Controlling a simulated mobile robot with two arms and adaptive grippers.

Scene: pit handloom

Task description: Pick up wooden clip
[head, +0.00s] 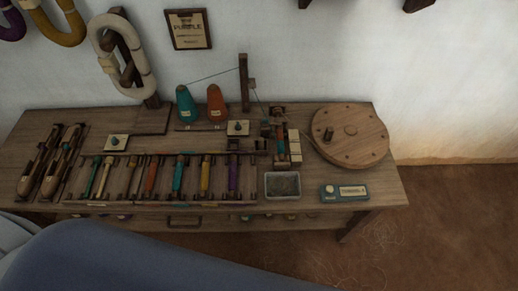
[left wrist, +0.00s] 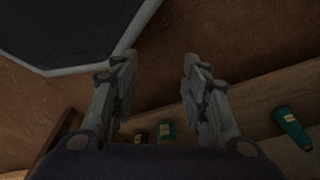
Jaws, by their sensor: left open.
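I cannot make out a wooden clip for sure in either view. Small pale wooden blocks (head: 295,148) stand by the winding device on the workbench (head: 225,207) in the head view, but I cannot tell whether one is a clip. My left gripper (left wrist: 158,65) is open and empty in the left wrist view, its two fingers well apart. Brown floor and a wooden edge lie beyond it, with teal items (left wrist: 292,128) near the bottom. My left gripper does not show in the head view. My right gripper is in neither view.
The bench holds a rack of coloured bobbins (head: 178,178), shuttles (head: 52,172), a teal cone (head: 186,104), an orange cone (head: 216,103), a round wooden disc (head: 350,135), a grey tray (head: 282,194) and a teal box (head: 344,192). Open floor (head: 450,225) lies right of it.

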